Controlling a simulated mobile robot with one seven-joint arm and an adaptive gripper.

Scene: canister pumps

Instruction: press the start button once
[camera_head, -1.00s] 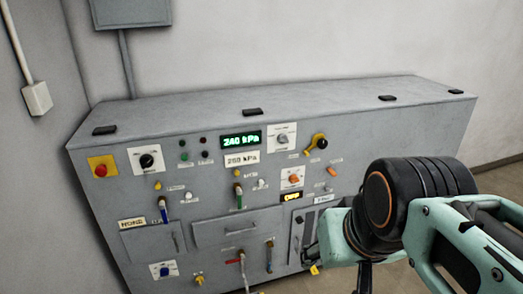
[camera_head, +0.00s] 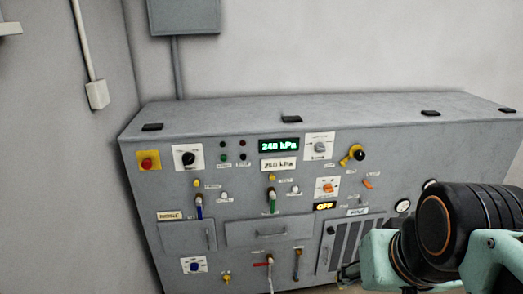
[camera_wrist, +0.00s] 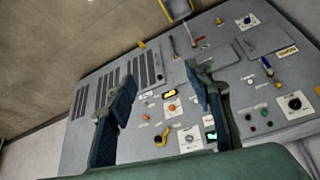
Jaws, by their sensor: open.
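The grey control panel (camera_head: 230,205) carries several buttons, knobs and levers. Other labels are too small for me to tell which button is the start button. An orange knob (camera_head: 327,188) sits above a small display (camera_head: 325,206) reading OFF. In the wrist view the panel is upside down; the orange knob (camera_wrist: 172,107) shows between my fingers. My gripper (camera_wrist: 161,82) is open and empty, apart from the panel; my arm hides it in the head view.
A red button (camera_head: 147,162) on a yellow plate is at the panel's upper left. A yellow lever with a black knob (camera_head: 353,155) sticks out at the upper right. Drawer handles and coloured levers protrude lower down. A wall box (camera_head: 184,16) hangs above.

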